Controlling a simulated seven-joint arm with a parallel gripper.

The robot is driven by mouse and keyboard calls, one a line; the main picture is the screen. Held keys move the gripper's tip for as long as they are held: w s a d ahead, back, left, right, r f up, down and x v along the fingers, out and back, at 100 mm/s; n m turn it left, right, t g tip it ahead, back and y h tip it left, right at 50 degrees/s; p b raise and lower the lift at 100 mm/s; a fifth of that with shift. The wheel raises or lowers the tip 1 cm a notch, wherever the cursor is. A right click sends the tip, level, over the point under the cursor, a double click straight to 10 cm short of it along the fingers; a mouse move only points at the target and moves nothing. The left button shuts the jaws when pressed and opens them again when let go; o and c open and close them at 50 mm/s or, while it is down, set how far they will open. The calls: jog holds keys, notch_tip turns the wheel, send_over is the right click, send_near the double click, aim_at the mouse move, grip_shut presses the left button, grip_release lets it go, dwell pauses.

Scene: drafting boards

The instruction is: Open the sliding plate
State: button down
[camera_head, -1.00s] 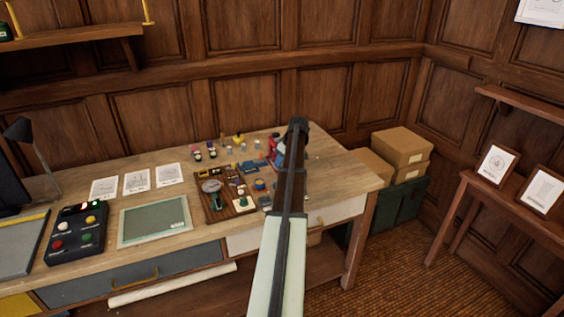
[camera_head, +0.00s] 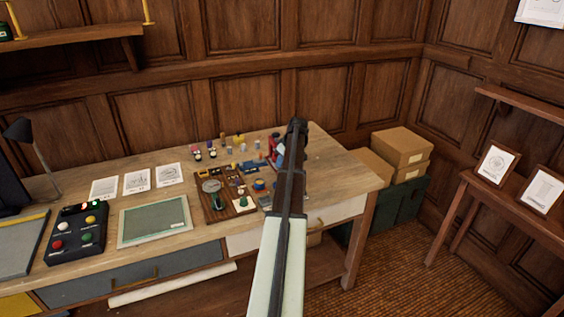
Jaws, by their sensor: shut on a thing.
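A brown board with several small devices (camera_head: 214,213) lies on the right part of the wooden desk. A small blue piece (camera_head: 250,165) at its far edge looks like the sliding plate; its exact shape is too small to tell. My gripper (camera_head: 267,158) is at the right end of this blue piece, small in the view and partly hidden by my arm. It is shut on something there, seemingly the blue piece. The contact itself is not clear.
A black box with coloured buttons (camera_head: 76,233), a green framed panel (camera_head: 153,221) and paper sheets (camera_head: 137,182) lie left of the board. Several small bottles (camera_head: 211,153) stand behind it. The desk's right end (camera_head: 345,180) is bare. Cardboard boxes (camera_head: 400,147) stand beyond it.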

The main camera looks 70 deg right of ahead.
dwell(0.3)
jog(key=s+a, duration=0.7)
jog(key=shift+s+a, duration=0.15)
jog(key=shift+a, duration=0.05)
jog(key=c, duration=1.1)
grip_release()
jog(key=shift+d, duration=0.1)
jog(key=v, duration=1.3)
jog(key=shift+s+r, duration=0.2)
jog(key=shift+r, duration=0.15)
jog(key=shift+w, duration=0.15)
